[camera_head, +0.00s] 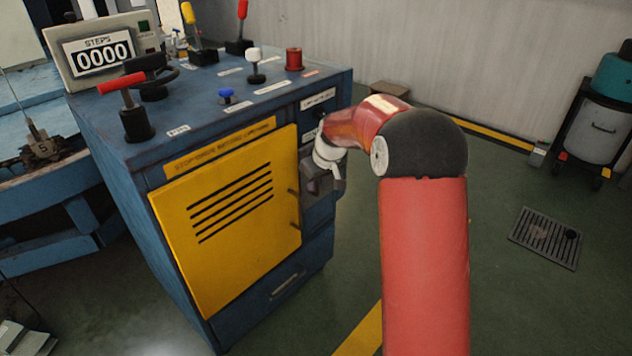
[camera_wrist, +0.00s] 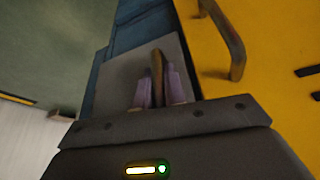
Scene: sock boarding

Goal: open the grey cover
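The grey cover (camera_wrist: 119,78) is a flat panel on the blue cabinet front, beside the yellow door. In the head view, a small part of the grey cover (camera_head: 311,186) shows behind my gripper. It looks close to the cabinet face, but I cannot tell whether it stands slightly ajar. A brownish bar handle (camera_wrist: 157,66) stands out from the cover. My gripper (camera_wrist: 158,90) has its two purple fingers close on either side of this handle, with no clear gap. In the head view my gripper (camera_head: 322,182) is small and its fingertips are hard to make out.
The yellow door (camera_head: 228,215) with its own bar handle (camera_wrist: 228,40) is right beside the cover. The blue cabinet top (camera_head: 215,100) carries levers, knobs and a step counter (camera_head: 102,53). A drawer (camera_head: 285,285) lies below. Green floor (camera_head: 500,190) is open to the right.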

